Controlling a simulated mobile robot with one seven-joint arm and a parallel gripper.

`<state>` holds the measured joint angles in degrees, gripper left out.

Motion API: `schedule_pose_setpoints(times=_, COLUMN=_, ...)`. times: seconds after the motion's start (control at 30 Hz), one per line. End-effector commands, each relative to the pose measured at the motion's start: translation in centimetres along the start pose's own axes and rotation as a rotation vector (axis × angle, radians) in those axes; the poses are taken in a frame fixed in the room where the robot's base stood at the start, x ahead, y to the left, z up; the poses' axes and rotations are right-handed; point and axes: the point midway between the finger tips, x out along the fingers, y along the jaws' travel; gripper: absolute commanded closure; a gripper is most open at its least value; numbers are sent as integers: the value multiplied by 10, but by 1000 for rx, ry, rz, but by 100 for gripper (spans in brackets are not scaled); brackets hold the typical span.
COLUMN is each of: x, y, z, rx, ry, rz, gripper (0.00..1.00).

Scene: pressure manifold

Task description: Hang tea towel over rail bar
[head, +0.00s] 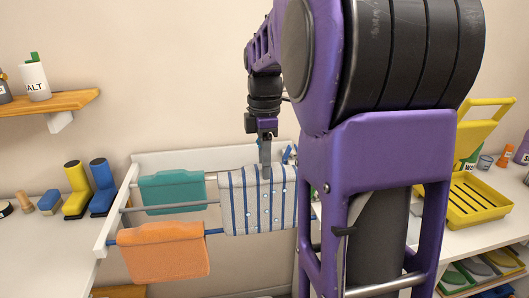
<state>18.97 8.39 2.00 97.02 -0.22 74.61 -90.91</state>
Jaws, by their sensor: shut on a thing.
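A white tea towel with blue stripes (250,207) hangs down at the middle of the rack in the head view. My gripper (266,172) points down at its top edge and is shut on the towel. The rail rack (126,196) has several bars. The middle grey bar (165,208) runs up to the towel's left side. A blue bar (214,232) lies lower and nearer. I cannot tell whether the towel lies over a bar or hangs in front of it. My arm hides the rack's right part.
A teal towel (172,193) hangs on the back bar and an orange towel (165,252) on the front bar. A yellow crate (480,202) sits on the right counter. A wooden shelf (65,102) is upper left.

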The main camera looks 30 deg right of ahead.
Motion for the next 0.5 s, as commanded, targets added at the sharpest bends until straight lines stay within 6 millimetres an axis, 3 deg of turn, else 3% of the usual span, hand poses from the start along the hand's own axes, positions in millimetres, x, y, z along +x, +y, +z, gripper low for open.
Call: schedule_pose_setpoints(times=0.5, x=52, y=0, z=0, rx=0, ry=0, rz=-1, gripper=100)
